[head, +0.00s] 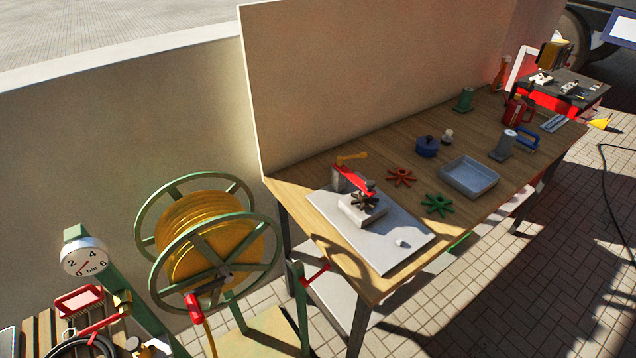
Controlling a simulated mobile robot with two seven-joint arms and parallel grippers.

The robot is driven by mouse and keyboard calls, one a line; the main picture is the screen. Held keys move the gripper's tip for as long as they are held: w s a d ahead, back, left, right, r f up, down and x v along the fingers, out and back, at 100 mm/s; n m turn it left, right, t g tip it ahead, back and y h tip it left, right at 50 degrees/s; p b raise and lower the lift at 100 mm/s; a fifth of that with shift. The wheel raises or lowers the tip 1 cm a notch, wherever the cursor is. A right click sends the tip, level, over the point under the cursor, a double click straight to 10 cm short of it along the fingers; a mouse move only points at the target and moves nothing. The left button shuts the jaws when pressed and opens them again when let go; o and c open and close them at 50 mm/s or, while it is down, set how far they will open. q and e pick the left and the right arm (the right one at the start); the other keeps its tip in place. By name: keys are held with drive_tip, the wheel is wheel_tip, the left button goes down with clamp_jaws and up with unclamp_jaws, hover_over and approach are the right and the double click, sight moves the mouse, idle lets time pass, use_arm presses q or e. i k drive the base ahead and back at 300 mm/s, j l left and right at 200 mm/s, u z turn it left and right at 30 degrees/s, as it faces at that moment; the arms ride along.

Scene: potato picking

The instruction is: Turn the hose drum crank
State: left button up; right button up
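The hose drum (208,235) stands at the lower left, with yellow hose wound between two green spoked wheels. A grey hub (224,279) sits at the middle of the near wheel. A red piece (193,303) shows at the lower left of the near wheel, with a yellow length (208,338) hanging below it. A red lever (315,275) sticks out beside a green post right of the drum. I cannot tell which red part is the crank handle. Neither of my grippers is in view.
A pressure gauge (84,257) and a slatted surface (42,331) stand left of the drum. A wooden workbench (370,285) with a clamp, star-shaped knobs and a grey tray (468,177) stands right. A beige wall (110,130) is behind. Open paving lies at the lower right.

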sight(207, 244)
drive_tip(key=k+l+u, duration=0.15)
drive_tip(key=k+l, duration=0.15)
drive_tip(key=k+u, duration=0.1)
drive_tip(key=u, duration=0.65)
